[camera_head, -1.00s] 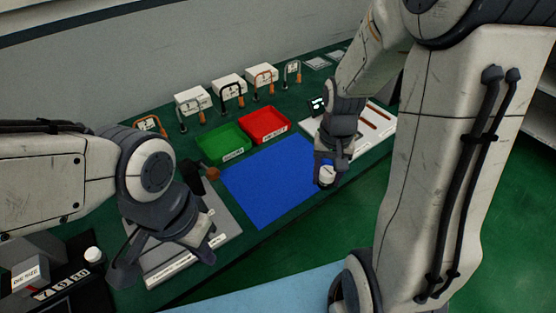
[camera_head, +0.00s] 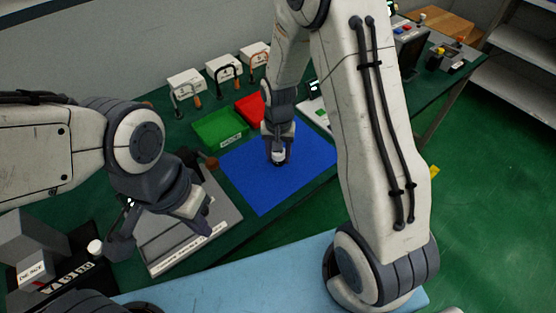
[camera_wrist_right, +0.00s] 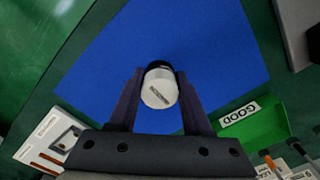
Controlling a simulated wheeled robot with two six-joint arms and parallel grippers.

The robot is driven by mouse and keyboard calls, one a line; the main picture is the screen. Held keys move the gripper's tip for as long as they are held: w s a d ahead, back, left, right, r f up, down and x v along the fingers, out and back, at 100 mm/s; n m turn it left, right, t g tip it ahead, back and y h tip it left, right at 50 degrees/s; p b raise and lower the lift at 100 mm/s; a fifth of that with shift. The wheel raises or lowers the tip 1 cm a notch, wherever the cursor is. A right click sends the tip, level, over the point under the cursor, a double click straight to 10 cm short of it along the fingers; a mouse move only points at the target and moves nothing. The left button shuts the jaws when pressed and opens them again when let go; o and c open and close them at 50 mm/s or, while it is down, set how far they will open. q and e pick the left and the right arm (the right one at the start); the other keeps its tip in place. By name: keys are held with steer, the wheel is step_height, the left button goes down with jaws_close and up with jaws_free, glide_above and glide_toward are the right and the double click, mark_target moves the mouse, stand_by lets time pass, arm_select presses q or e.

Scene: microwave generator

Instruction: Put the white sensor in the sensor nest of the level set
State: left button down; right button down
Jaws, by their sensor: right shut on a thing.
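The white sensor (camera_wrist_right: 159,92), a short cylinder with a printed white end and a dark part behind, is between the fingers of my right gripper (camera_wrist_right: 160,98), which is shut on it. In the head view, the sensor (camera_head: 279,156) is over the blue mat (camera_head: 255,188); its height above the mat is hard to tell. I cannot make out the sensor nest. A white slotted board (camera_head: 317,112), partly hidden behind my right arm, also shows in the right wrist view (camera_wrist_right: 40,145).
A green bin (camera_head: 218,128) marked GOOD and a red bin (camera_head: 250,108) stand behind the mat. A black rack (camera_head: 75,270) with a white-capped item (camera_head: 95,247) is at far left. Much of the mat is clear.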

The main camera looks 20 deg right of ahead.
mark_target(278, 163)
steer(key=shift+f, duration=1.7)
steer(key=shift+f, duration=0.1)
steer(key=shift+c, duration=1.7)
jaws_free()
